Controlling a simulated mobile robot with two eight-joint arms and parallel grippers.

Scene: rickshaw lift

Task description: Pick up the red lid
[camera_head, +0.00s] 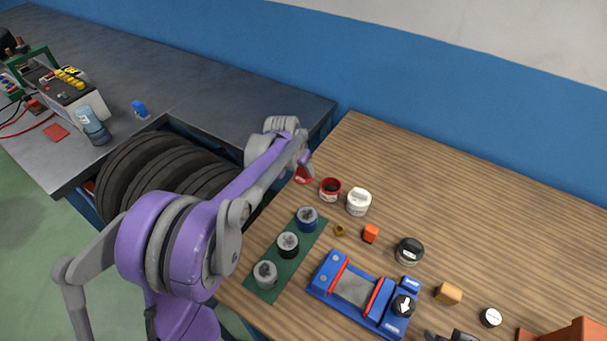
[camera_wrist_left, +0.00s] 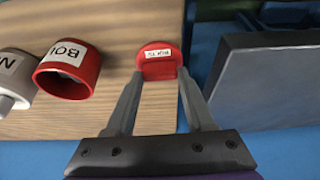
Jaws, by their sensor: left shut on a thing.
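The red lid (camera_wrist_left: 157,62), round with a white label, is between the fingertips of my left gripper (camera_wrist_left: 161,72) in the left wrist view. The gripper is shut on it. In the head view the red lid (camera_head: 303,177) shows partly below my left gripper (camera_head: 304,163), at the far left edge of the wooden table. Whether the lid touches the table is hard to tell. An open red container (camera_head: 330,189) stands just right of it and also shows in the left wrist view (camera_wrist_left: 70,72). My right gripper does not clearly show.
A white container (camera_head: 358,202) stands beside the red one. A green strip (camera_head: 262,291) holds several capped pots. A blue fixture (camera_head: 325,272), small blocks and round pieces lie nearer the front. Tires (camera_head: 130,172) sit left of the wooden table (camera_head: 480,215). Its back is clear.

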